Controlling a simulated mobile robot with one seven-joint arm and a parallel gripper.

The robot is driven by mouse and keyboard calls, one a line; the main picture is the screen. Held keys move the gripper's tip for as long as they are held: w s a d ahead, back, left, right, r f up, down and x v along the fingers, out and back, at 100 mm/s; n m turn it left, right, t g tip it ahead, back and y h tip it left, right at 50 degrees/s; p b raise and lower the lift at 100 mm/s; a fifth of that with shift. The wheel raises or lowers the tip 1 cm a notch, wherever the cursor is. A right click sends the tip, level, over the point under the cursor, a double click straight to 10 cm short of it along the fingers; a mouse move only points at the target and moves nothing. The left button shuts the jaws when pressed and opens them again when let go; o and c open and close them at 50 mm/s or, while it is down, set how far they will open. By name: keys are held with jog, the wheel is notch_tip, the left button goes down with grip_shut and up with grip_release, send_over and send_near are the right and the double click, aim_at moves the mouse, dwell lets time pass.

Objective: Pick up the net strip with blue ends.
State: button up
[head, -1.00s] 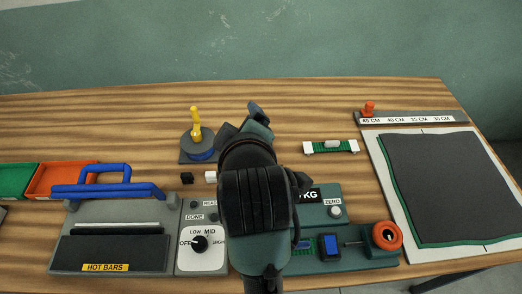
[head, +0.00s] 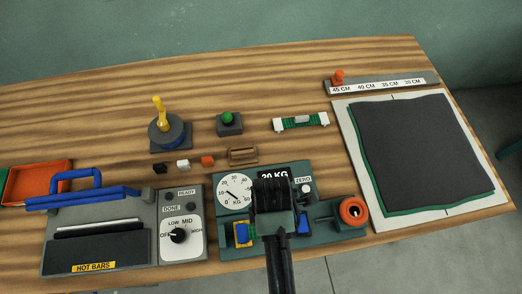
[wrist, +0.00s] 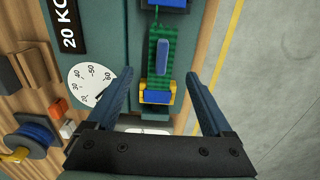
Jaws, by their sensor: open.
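In the head view my arm covers most of the strip, and the yellow clamp (head: 241,234) shows left of the arm. My gripper (wrist: 158,76) is open, its fingers to either side of the strip's near end. I cannot tell their height above it. Nothing is held.
Another green strip with white ends (head: 301,122) lies behind the tester (head: 330,236). The round dial (head: 236,192) and an orange knob (head: 353,210) flank my arm. A heat sealer (head: 98,248) stands left, a dark sheet on a white board (head: 345,118) right.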

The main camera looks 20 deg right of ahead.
jog(key=shift+a+f+p, duration=0.1)
jog(key=shift+f+p, duration=0.5)
jog(key=shift+f, duration=2.05)
jog(key=shift+c, duration=0.2)
grip_shut()
